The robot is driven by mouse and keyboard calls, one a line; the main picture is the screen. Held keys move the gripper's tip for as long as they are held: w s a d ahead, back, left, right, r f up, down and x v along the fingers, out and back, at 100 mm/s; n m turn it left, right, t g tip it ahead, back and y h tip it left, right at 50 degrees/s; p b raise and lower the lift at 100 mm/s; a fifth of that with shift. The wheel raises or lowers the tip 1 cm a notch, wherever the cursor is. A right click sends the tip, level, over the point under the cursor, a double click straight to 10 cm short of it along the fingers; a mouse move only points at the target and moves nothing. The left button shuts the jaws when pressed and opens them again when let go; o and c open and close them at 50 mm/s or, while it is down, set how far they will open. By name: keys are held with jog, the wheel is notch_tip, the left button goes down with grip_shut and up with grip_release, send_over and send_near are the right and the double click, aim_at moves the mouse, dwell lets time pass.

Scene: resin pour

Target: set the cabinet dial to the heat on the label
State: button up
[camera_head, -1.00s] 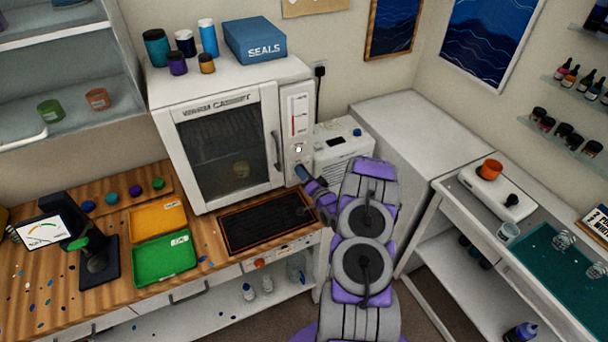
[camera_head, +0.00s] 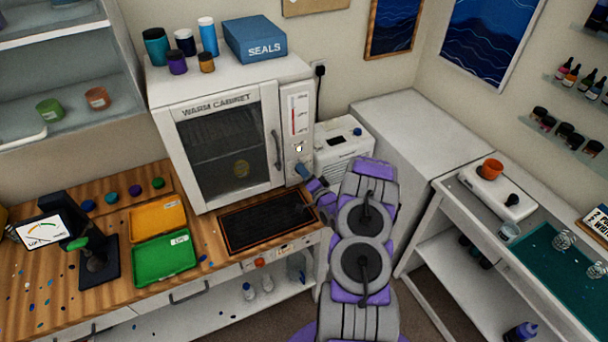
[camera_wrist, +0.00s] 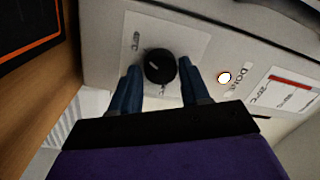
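The warm cabinet (camera_head: 222,150) stands on the wooden bench, its door closed. Its dial (camera_wrist: 160,66) is a round black knob on a pale plate in the wrist view, with small temperature marks around it that I cannot read. The label (camera_wrist: 292,90) has a red bar and temperature figures; it is also on the cabinet's right panel (camera_head: 299,115). My gripper (camera_wrist: 161,75) has one blue finger on each side of the dial, very close to its edges. I cannot tell whether the fingers press on it. In the head view my gripper (camera_head: 303,171) is at the cabinet's lower right panel.
A lit round indicator (camera_wrist: 224,78) is beside the dial. A black mat (camera_head: 265,228) lies in front of the cabinet, with green (camera_head: 164,258) and orange (camera_head: 157,219) trays to its left. A white boxy unit (camera_head: 343,148) stands just right of the cabinet.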

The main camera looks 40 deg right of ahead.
jog(key=o, duration=0.3)
jog(key=shift+d+f, duration=0.1)
jog(key=shift+d, duration=0.05)
jog(key=s+a, duration=0.3)
jog(key=s, duration=1.4)
jog(key=shift+f, duration=0.4)
jog(key=shift+w, duration=0.1)
